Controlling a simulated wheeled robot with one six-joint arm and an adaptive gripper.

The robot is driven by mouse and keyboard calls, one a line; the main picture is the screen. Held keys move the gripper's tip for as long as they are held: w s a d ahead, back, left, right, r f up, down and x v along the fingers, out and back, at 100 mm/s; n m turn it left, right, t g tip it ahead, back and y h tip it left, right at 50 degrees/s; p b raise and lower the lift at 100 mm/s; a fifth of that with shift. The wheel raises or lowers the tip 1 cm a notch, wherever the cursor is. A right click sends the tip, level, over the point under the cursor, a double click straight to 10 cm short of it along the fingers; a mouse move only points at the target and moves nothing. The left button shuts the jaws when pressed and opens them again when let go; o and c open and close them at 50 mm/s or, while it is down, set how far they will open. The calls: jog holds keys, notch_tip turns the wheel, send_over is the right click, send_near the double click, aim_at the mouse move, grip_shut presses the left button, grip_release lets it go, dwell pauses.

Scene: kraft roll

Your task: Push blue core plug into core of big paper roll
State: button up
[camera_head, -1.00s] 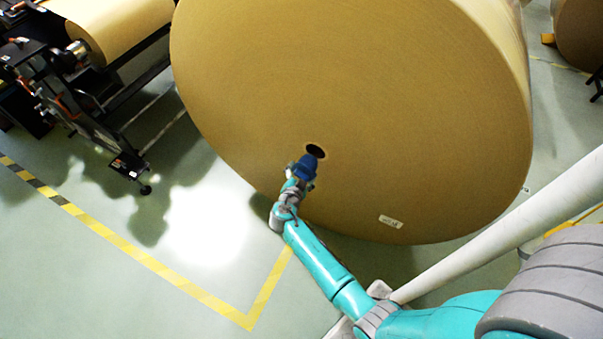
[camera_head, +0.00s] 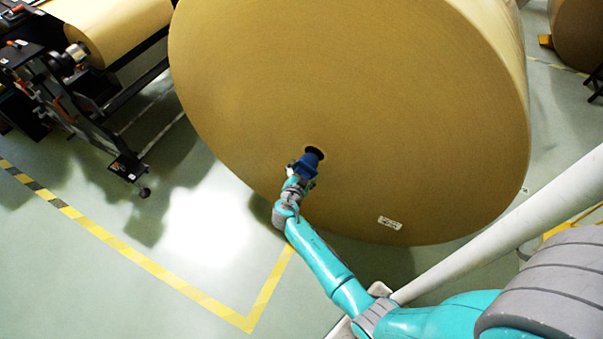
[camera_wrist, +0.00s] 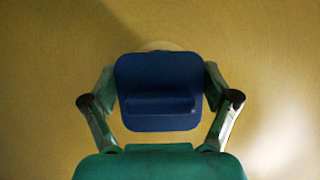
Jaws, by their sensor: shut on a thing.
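The big paper roll (camera_head: 400,110) is brown and stands with its flat round face toward me. Its dark core hole (camera_head: 315,150) shows just above the plug in the head view. The blue core plug (camera_head: 306,165) is held in front of the core, its far end at or overlapping the hole; I cannot tell whether it has entered. My gripper (camera_head: 298,180) is shut on the plug. In the wrist view the plug (camera_wrist: 160,92) sits between both fingers of my gripper (camera_wrist: 160,103) and hides almost all of the core. A pale rim shows just above the plug.
A machine (camera_head: 85,100) with a smaller paper roll (camera_head: 110,25) stands at the upper left. A yellow floor line (camera_head: 160,268) runs across clear floor at the lower left. Another brown roll (camera_head: 577,35) stands at the far upper right.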

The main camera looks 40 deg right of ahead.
jog(key=shift+w+d+r, duration=0.1)
jog(key=shift+w+d, duration=0.3)
jog(key=shift+d, duration=0.65)
jog(key=shift+w+d+f, duration=0.1)
jog(key=shift+w+d, duration=0.25)
jog(key=shift+d, duration=0.7)
jog(key=shift+w+d+r, duration=0.1)
jog(key=shift+w+d, duration=0.3)
jog(key=shift+d, duration=0.65)
dwell(1.2)
jog(key=shift+w+d, duration=0.1)
jog(key=shift+c, duration=1)
jog(key=o, duration=1.2)
jog(key=shift+d+r, duration=0.1)
jog(key=shift+d, duration=0.15)
jog(key=v, duration=1.2)
jog(key=shift+a+f, duration=0.2)
jog(key=shift+f, duration=0.1)
